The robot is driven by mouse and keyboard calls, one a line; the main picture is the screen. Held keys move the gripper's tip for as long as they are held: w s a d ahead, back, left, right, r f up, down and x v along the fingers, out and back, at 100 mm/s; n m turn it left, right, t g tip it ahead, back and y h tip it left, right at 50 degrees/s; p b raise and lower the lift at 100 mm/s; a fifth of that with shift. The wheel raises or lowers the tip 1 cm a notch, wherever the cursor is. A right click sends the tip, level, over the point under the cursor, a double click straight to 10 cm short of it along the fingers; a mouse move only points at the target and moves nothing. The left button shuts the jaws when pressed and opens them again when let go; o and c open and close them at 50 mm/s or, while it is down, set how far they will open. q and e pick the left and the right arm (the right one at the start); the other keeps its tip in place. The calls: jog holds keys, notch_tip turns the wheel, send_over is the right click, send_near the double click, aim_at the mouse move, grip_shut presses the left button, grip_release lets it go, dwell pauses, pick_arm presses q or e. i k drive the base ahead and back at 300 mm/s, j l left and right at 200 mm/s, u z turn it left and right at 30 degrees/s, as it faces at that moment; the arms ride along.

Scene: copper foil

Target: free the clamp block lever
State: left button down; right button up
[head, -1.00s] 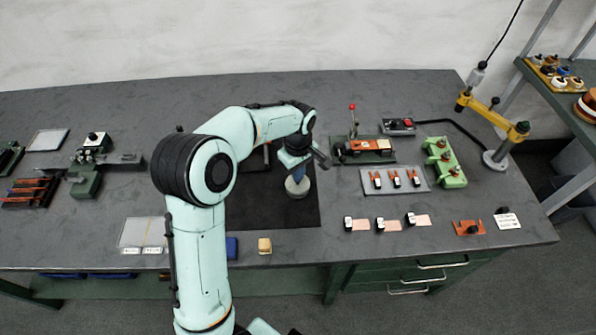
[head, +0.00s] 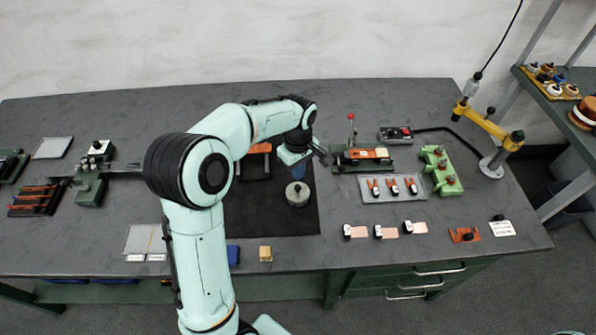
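The clamp block (head: 371,167) is a dark green base at the right of the bench's middle, with an orange part on top. A thin upright lever (head: 351,132) with a red ball tip stands at its left end. My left gripper (head: 321,156) hangs just left of the clamp block, with a visible gap to the lever. Its fingers are small and dark here, and I cannot tell whether they are open or shut. My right gripper is out of view.
A grey round weight (head: 297,194) stands on the black mat (head: 270,218) below my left wrist. A grey tray (head: 378,196) with orange-handled pieces lies in front of the clamp block. A green stand (head: 441,172) and a yellow jointed arm (head: 488,124) are to the right.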

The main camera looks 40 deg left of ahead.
aim_at(341, 168)
jog(key=k, duration=1)
